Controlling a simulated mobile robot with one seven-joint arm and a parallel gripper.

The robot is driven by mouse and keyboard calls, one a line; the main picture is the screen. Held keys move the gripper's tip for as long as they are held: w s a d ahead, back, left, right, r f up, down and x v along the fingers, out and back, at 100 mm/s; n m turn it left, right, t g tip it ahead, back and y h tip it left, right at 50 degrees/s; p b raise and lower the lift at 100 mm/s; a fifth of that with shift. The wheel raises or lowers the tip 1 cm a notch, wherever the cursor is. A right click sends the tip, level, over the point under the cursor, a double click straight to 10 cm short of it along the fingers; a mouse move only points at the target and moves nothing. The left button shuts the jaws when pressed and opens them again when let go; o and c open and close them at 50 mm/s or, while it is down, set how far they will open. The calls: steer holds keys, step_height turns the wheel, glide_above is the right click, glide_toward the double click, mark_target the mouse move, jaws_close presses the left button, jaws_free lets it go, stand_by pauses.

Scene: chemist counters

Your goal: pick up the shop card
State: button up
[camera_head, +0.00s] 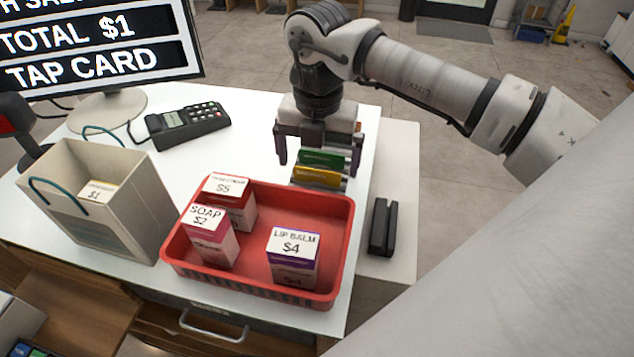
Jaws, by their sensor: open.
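A green card (323,158) and a yellow card (316,176) stand in a small grey holder on the white counter, behind the red tray. No readable mark shows which of them is the shop card. My gripper (319,156) points down over the holder. Its dark fingers are spread apart to the left and right of the green card, and nothing is visibly held between them. I cannot tell how far above the counter the fingertips are. The card reader (187,125) lies to the left of the gripper.
A red tray (342,245) with several priced boxes stands in front of the holder. A paper bag (120,205) is at the left, below a monitor (95,45) reading "TAP CARD". A black object (382,228) lies at the right. The counter between reader and holder is clear.

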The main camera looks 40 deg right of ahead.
mark_target(317, 171)
step_height(317, 171, down, 4)
steer(key=shift+a+r+b, duration=0.1)
steer(key=shift+r+b, duration=0.1)
steer(key=shift+b, duration=0.35)
steer(key=shift+r, duration=0.1)
steer(key=c, duration=1)
